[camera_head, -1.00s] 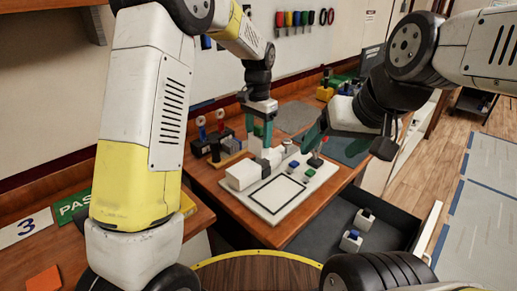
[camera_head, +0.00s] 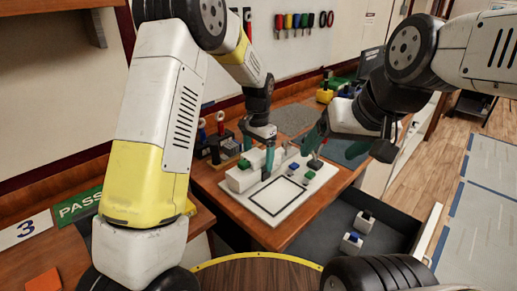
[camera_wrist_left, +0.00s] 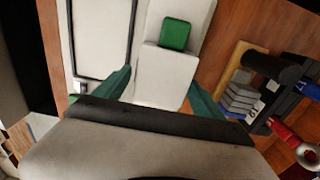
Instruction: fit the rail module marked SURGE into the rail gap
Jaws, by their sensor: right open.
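A white board (camera_head: 262,212) with a black-outlined rectangle lies on the table. A row of white blocks (camera_head: 240,181) stands along its back left edge, with a green cap (camera_head: 244,163) on top. My left gripper (camera_head: 269,172) is down at this row, fingers lowered. In the left wrist view a white block (camera_wrist_left: 163,75) lies between its spread fingers (camera_wrist_left: 160,84), and the green cap (camera_wrist_left: 176,34) is just beyond. Whether they press on it is unclear. The SURGE marking and the gap are not readable. My right gripper (camera_head: 315,142) is open and empty above the board's back right.
Small modules with blue (camera_head: 293,167) and green (camera_head: 309,175) tops sit at the board's right. An open drawer (camera_head: 325,240) below holds two white modules (camera_head: 351,242). Dark fixtures (camera_head: 217,148) stand left of the board. Grey mats lie behind.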

